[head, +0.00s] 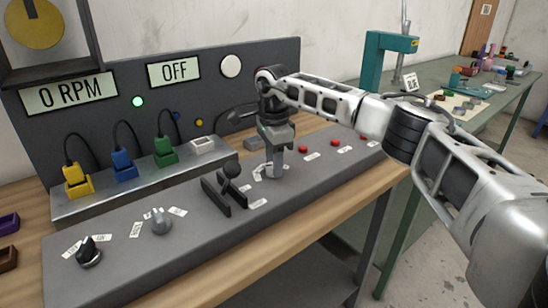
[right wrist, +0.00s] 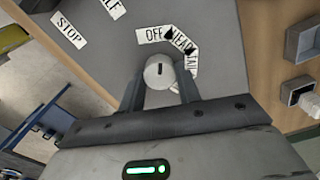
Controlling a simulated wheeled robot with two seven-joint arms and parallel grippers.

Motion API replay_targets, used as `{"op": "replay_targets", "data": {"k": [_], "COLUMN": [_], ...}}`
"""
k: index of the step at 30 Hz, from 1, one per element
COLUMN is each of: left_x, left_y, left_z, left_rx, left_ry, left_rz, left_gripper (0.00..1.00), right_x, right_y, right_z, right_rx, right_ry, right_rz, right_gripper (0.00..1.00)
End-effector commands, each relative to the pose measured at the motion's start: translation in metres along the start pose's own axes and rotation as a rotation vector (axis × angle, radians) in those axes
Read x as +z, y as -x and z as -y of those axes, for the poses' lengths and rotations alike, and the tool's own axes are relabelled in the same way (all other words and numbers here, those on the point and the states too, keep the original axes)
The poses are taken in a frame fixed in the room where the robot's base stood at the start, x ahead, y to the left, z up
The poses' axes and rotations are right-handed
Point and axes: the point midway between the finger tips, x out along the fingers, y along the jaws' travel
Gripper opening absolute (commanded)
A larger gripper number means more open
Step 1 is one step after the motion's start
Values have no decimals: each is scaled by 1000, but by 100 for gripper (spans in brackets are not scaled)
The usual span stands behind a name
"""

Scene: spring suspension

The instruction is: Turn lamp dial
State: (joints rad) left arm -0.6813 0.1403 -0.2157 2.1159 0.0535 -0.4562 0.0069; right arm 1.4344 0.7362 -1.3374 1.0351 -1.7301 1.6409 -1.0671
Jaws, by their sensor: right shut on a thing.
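The lamp dial (right wrist: 159,71) is a light grey round knob with a dark slot, beside white labels reading OFF, HEAD and, partly covered, TAIL (right wrist: 180,42). My right gripper (head: 273,174) points down onto the grey panel at this dial and mostly hides it in the head view. In the right wrist view the fingers are closed on the dial's two sides. The display (head: 174,71) on the back board reads OFF. A round white lamp (head: 230,66) beside it looks unlit. My left gripper is not in view.
A black lever (head: 231,170) between two dark rails stands just left of my right gripper. Two more knobs (head: 160,220) (head: 89,250) sit further left. Red buttons (head: 334,149) lie to the right. Yellow, blue and green plugs (head: 166,150) stand behind.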

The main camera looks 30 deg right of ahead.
Motion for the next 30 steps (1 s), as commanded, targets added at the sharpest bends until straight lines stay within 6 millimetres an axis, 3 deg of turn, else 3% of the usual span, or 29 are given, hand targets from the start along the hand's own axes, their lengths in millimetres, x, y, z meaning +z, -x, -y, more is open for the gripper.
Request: {"op": "replay_targets", "data": {"k": [18,30], "left_x": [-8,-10], "left_y": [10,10], "left_z": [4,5], "left_rx": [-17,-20], "left_ry": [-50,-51], "left_rz": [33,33], "left_gripper": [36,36], "right_x": [0,0], "right_y": [2,2], "right_z": [0,0], "right_rx": [-1,-2], "right_ry": [-482,-610], "right_rz": [0,1], "right_gripper": [11,11]}}
